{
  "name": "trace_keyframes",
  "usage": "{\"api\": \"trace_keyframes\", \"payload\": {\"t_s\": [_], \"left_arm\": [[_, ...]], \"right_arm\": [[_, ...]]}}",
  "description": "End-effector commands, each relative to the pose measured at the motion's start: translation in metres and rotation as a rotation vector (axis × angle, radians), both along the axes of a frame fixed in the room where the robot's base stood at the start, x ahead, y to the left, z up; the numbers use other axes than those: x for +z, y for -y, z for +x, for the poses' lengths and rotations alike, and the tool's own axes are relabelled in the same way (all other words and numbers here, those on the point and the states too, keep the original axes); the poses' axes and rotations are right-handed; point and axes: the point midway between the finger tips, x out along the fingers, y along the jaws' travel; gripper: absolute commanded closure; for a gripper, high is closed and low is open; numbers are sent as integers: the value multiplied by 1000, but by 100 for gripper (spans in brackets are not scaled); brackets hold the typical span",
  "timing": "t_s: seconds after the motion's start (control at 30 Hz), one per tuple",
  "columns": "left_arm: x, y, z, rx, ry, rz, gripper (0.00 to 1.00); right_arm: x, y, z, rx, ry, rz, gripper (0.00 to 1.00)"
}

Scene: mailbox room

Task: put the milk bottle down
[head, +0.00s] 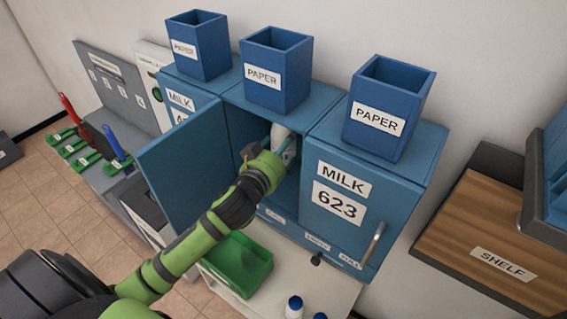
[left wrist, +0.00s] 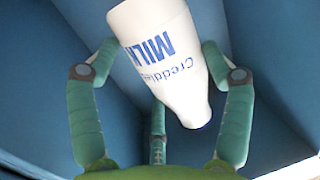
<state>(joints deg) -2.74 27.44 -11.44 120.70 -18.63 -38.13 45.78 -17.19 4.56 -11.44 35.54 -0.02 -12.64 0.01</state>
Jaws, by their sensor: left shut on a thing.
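The milk bottle (left wrist: 165,65) is white with blue "MILK" lettering and fills the upper middle of the left wrist view. In the head view its white top part (head: 284,136) shows inside the open middle milk box (head: 234,128). My left gripper (head: 279,160) reaches into that box and is shut on the bottle, with green fingers on both sides of it. The lower part of the bottle is hidden in the head view, so I cannot tell whether it touches the box floor. My right gripper is not in view.
The box's blue door (head: 185,160) stands open to the left of my arm. The shut box marked MILK 623 (head: 338,195) is at the right. Paper bins (head: 278,72) stand on top. A green tray (head: 238,265) and blue-capped bottles (head: 294,307) are below.

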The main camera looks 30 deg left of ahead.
Motion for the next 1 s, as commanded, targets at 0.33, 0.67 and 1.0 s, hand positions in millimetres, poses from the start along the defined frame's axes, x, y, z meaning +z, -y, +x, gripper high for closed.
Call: {"api": "trace_keyframes", "payload": {"t_s": [0.33, 0.67, 1.0], "left_arm": [[-37, 0, -3, 0, -1, 1, 79], [-68, 1, 1, -1, 0, 0, 79], [-72, 1, 1, -1, 1, -1, 79]], "right_arm": [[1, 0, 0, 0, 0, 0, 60], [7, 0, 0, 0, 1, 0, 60], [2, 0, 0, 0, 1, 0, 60]]}}
